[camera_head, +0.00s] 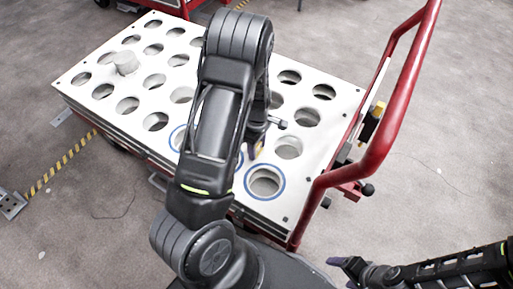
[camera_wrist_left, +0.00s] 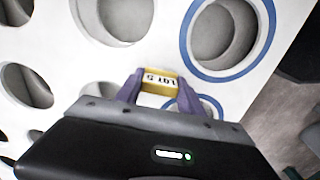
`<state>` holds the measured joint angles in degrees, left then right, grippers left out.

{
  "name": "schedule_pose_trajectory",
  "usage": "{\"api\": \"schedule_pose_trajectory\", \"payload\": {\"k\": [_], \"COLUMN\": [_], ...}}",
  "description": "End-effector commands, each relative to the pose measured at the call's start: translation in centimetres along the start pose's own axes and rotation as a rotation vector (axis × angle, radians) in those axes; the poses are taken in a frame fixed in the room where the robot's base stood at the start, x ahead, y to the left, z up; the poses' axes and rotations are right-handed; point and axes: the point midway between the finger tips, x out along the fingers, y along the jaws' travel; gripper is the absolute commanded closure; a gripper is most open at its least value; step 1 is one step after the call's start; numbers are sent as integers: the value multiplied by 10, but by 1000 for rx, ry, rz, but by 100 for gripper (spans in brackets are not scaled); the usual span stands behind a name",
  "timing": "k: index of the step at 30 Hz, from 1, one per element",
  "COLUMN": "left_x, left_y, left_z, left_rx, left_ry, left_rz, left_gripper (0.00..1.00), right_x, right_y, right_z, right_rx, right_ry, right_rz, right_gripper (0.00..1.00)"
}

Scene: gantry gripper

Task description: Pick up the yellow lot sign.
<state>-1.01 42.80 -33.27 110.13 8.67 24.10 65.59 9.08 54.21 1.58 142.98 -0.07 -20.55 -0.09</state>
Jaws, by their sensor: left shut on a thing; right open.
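The yellow lot sign (camera_wrist_left: 158,82), a small block marked "LOT 5", sits between the purple fingertips of my left gripper (camera_wrist_left: 160,92) in the left wrist view. That gripper is shut on it, just over the white perforated plate. My right gripper (camera_head: 350,266) is open and empty at the lower right, away from the cart.
The white plate (camera_head: 338,98) on the cart has rows of round holes, several ringed in blue. A grey-white cylinder (camera_head: 125,63) stands at its left. A red handle rail (camera_head: 398,100) rises on the right, with a yellow-and-black item (camera_head: 372,120) beside it.

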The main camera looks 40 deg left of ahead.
Motion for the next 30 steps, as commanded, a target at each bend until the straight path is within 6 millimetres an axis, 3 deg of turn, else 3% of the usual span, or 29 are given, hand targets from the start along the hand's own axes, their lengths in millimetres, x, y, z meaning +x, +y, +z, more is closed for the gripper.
{"api": "schedule_pose_trajectory", "payload": {"k": [5, 18, 22, 30], "left_x": [-12, -90, -99, -100], "left_y": [1, 1, 0, 0], "left_z": [0, 0, 0, 0], "left_rx": [1, 1, 1, 0], "left_ry": [0, 0, 1, 1], "left_rz": [2, 3, 0, 0], "left_gripper": [93, 93, 93, 93], "right_x": [-4, -27, -29, -28], "right_y": [-2, -10, -11, -11], "right_z": [0, 0, 0, 0], "right_rx": [0, -2, -2, -2], "right_ry": [0, 0, 0, 0], "right_rz": [0, 0, 0, 0], "right_gripper": [25, 25, 25, 25]}}
